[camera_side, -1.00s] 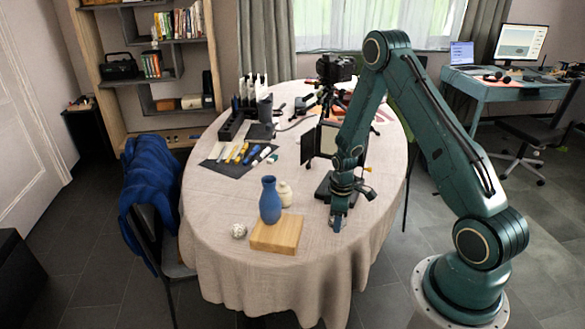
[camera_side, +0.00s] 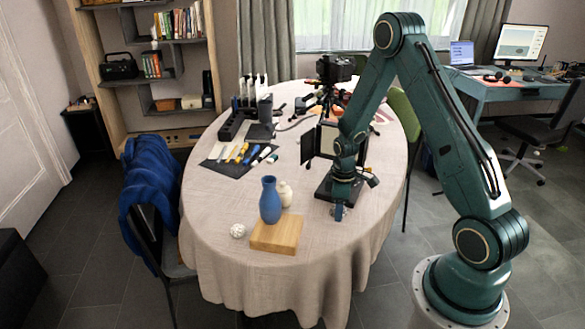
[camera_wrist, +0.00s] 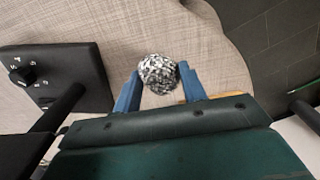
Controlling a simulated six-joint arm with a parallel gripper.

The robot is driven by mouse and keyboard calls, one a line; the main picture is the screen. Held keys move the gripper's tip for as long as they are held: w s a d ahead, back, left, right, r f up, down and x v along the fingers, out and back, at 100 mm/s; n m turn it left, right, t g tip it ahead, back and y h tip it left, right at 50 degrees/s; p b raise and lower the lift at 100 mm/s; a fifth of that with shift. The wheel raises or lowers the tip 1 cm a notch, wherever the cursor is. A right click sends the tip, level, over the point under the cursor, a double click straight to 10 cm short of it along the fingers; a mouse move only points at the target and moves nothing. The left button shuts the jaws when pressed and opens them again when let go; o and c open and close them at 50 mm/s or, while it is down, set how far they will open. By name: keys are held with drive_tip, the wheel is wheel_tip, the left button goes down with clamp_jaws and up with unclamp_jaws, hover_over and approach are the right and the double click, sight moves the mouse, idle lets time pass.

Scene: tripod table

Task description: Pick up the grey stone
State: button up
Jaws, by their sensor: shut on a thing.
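The grey stone (camera_wrist: 158,74) is a rough, black-and-white speckled lump in the wrist view. It sits between the two blue fingers of my gripper (camera_wrist: 160,71), which is shut on it. In the side view my gripper (camera_side: 338,211) points down at the right front part of the table, right of the wooden block. The stone cannot be made out clearly there.
The oval table (camera_side: 370,215) has a beige cloth. A blue vase (camera_side: 270,202), a cream vase (camera_side: 285,194), a wooden block (camera_side: 277,234) and a white speckled ball (camera_side: 238,231) stand left of my gripper. A black box with a dial (camera_wrist: 62,72) is close by.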

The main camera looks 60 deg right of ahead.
wheel_tip(320, 180, up, 16)
drive_tip(key=shift+f, duration=0.15)
idle(0.3)
drive_tip(key=shift+w+a, duration=0.1)
drive_tip(key=shift+a, duration=0.05)
idle(0.5)
